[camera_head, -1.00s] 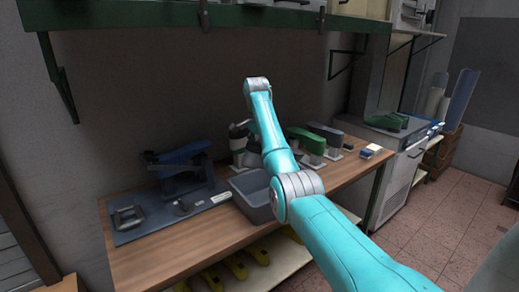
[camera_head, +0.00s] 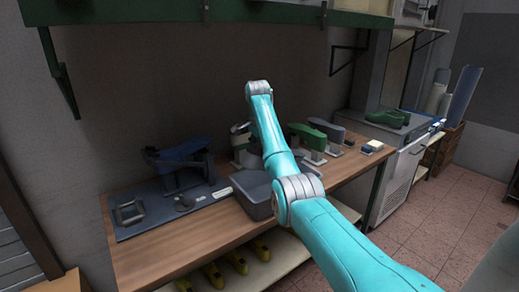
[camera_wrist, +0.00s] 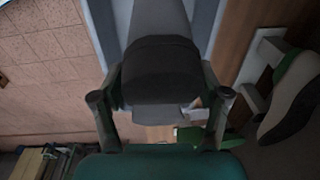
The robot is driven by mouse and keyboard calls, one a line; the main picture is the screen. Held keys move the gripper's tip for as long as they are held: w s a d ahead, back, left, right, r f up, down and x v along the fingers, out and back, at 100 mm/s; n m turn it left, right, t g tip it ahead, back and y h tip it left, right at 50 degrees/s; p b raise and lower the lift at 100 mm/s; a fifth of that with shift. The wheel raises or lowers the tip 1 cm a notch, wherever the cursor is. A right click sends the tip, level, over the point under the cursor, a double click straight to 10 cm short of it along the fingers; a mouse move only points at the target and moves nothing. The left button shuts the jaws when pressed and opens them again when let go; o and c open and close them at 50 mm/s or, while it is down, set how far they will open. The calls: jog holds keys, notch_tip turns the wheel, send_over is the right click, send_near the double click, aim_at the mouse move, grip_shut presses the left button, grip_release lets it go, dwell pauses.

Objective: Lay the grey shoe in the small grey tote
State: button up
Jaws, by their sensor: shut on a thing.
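My gripper (camera_wrist: 160,108) is shut on the grey shoe (camera_wrist: 158,72), which fills the middle of the wrist view between the two fingers, with a dark grey band across it. The small grey tote (camera_head: 262,209) stands on the bench in the head view, partly behind my arm. Its blue-grey walls (camera_wrist: 207,22) seem to show on both sides of the shoe in the wrist view. The shoe is at the tote, but I cannot tell whether it touches the bottom. My gripper is hidden behind my arm in the head view.
Yellow lasts (camera_head: 236,262) lie on the shelf below. The bench front left (camera_head: 170,255) is clear.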

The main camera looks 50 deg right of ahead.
aim_at(259, 161)
jog(key=shift+f, duration=2.4)
